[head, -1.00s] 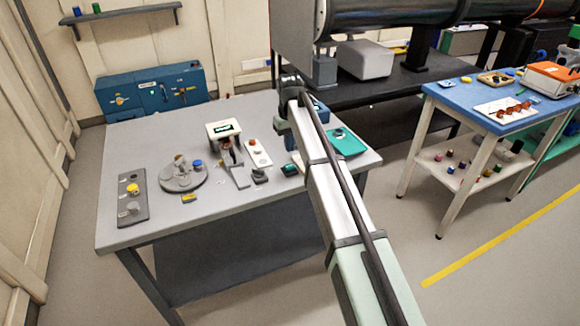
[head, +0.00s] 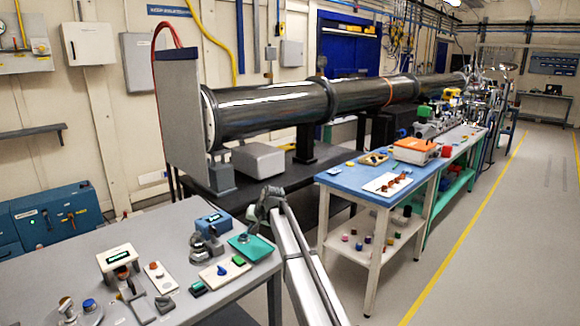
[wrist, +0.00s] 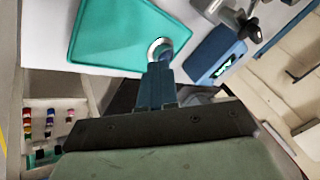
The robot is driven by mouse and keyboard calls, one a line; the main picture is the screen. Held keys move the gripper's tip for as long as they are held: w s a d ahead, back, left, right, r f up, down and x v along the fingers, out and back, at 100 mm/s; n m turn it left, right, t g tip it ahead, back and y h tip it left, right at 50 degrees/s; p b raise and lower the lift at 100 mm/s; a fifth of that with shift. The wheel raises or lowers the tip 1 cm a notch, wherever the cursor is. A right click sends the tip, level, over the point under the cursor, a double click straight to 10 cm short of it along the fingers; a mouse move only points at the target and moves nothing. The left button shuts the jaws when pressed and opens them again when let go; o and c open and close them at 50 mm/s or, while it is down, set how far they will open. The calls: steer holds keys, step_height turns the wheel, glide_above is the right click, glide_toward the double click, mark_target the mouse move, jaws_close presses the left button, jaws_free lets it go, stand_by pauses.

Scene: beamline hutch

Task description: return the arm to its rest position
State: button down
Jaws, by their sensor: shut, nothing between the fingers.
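My arm reaches up from the lower edge of the head view to the right end of the grey table (head: 60,250). My gripper (head: 268,196) is at its far end, seen small and partly hidden by the arm. In the wrist view my gripper (wrist: 159,72) has its fingers together, with nothing held between them. They point toward the edge of a teal tray (wrist: 108,38). A round metallic ring-like piece (wrist: 160,44) shows just beyond the fingertips; I cannot tell whether they touch it.
The teal tray (head: 262,251), a blue box device (head: 213,222) and a white panel with coloured buttons (head: 222,274) are on the table. A blue-topped bench (head: 335,178) stands to the right. A large dark beam pipe (head: 265,108) runs behind. The floor at right is clear.

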steer(key=w+d+f+m+t, duration=0.1)
steer(key=w+d+f+m, duration=0.15)
steer(key=d, duration=0.45)
steer(key=w+d+f+m+t, duration=0.2)
steer(key=w+d+m, duration=0.1)
steer(key=d, duration=0.4)
steer(key=s+d+f+g+h, duration=0.1)
steer(key=s+d+f, duration=0.2)
steer(key=s+f, duration=0.45)
steer(key=s+d+f+g, duration=0.2)
steer(key=s+f, duration=0.3)
steer(key=f, duration=0.6)
steer(key=s+d+f+g+h, duration=0.1)
steer(key=s+d+f, duration=0.2)
steer(key=s+f, duration=0.45)
steer(key=s+d+f+n+g+h, duration=0.1)
steer(key=s+d+f+g, duration=0.15)
steer(key=s+f, duration=0.8)
steer(key=s+d+f+n+g, duration=0.25)
steer(key=s+f, duration=0.45)
steer(key=s, duration=0.7)
steer(key=s+d+f+n+g+h, duration=0.1)
steer(key=s+d+g, duration=0.1)
steer(key=s, duration=1.3)
steer(key=s+d+f+n+g+h, duration=0.1)
steer(key=s+d+g, duration=0.1)
steer(key=s, duration=1.3)
steer(key=shift+s+d+g, duration=0.15)
steer(key=shift+s+g, duration=0.2)
steer(key=shift+g, duration=0.25)
